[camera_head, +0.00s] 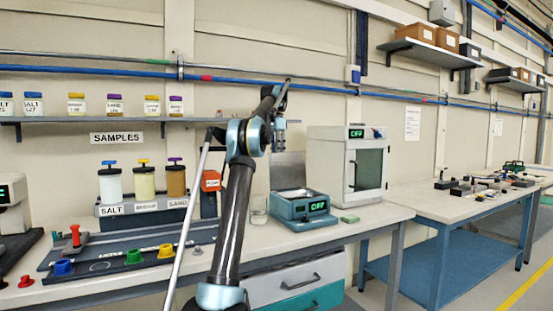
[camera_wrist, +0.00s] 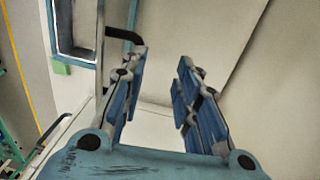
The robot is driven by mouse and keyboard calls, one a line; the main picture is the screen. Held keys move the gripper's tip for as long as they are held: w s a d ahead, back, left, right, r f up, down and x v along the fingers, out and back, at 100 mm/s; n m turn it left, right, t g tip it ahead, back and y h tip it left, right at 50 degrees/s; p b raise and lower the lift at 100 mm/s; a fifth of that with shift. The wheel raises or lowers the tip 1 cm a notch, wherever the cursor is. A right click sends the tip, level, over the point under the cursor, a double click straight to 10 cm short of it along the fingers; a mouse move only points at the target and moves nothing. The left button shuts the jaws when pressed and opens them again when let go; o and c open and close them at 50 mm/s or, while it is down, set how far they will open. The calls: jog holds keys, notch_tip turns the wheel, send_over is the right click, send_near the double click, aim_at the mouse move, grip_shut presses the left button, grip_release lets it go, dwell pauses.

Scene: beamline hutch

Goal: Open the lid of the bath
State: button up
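A flat grey panel (camera_head: 288,170), which looks like the lid, stands upright at the bath's rear edge. My gripper (camera_head: 281,124) is above the top of this panel, small in the head view. In the wrist view my gripper (camera_wrist: 160,75) has its two blue fingers apart with nothing between them. I cannot tell whether it touches the panel. No lid handle can be made out in the head view.
A white cabinet (camera_head: 332,165) with a glass door stands just right of the bath. A glass beaker (camera_head: 259,211) is left of it, and a green block (camera_head: 350,218) lies front right. Sample jars (camera_head: 144,184) stand at left, below a wall shelf (camera_head: 60,120).

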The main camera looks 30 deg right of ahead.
jog(key=shift+w+r, duration=0.15)
jog(key=shift+r, duration=0.65)
jog(key=shift+w+r, duration=0.15)
jog(key=shift+r, duration=0.65)
jog(key=shift+s, duration=0.1)
